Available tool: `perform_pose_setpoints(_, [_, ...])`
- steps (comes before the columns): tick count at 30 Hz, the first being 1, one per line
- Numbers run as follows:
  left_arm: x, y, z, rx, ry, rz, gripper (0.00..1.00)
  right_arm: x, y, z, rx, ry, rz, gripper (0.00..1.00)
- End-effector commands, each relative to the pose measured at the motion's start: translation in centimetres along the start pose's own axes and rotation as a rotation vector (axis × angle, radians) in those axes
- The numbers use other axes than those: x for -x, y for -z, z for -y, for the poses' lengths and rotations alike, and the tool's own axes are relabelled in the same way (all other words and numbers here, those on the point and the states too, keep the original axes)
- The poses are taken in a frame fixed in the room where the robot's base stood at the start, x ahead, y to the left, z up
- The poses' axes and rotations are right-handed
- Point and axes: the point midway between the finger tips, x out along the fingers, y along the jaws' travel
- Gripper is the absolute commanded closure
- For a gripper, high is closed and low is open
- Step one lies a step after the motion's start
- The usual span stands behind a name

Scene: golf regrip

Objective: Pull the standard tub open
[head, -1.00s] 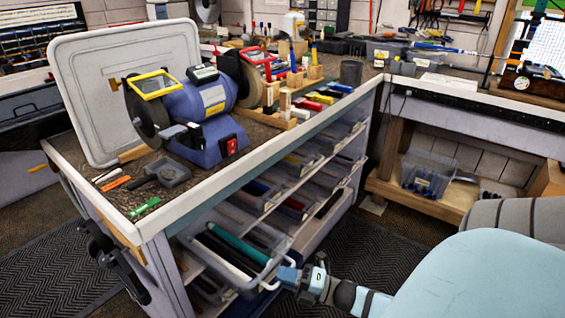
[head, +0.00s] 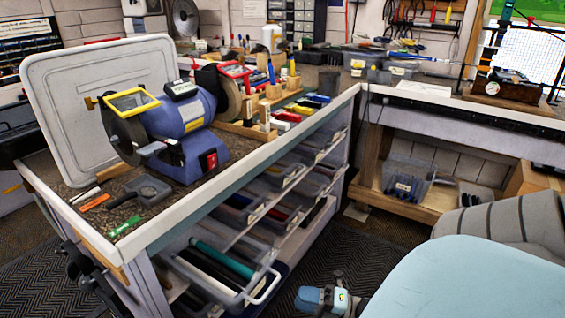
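A clear tub (head: 237,296) with long dark rods and a teal rod in it sticks out from the lower shelf under the bench, partly open. Its white loop handle (head: 268,290) is on its front, facing right. My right gripper (head: 304,299) is at the bottom of the head view, just right of the handle and apart from it. Nothing shows in it, but its fingers are too small and foreshortened to tell open from shut. My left gripper is out of view.
The bench (head: 230,190) carries a blue grinder (head: 190,125), an upright white lid (head: 95,100) and several small tools. Other tubs (head: 285,172) fill the shelves behind. A light-blue chair (head: 470,280) takes up the lower right. Dark matting (head: 345,255) lies between.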

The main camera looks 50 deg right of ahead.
Motion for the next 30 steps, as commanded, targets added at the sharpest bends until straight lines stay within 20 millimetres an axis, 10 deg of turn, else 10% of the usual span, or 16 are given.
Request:
perform_pose_setpoints(9, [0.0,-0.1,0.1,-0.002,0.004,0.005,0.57,4.5,0.0,0.0,0.000,0.001,0.001,0.65])
perform_pose_setpoints(30, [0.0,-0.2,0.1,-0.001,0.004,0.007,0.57,4.8,0.0,0.0,0.000,0.000,0.000,0.65])
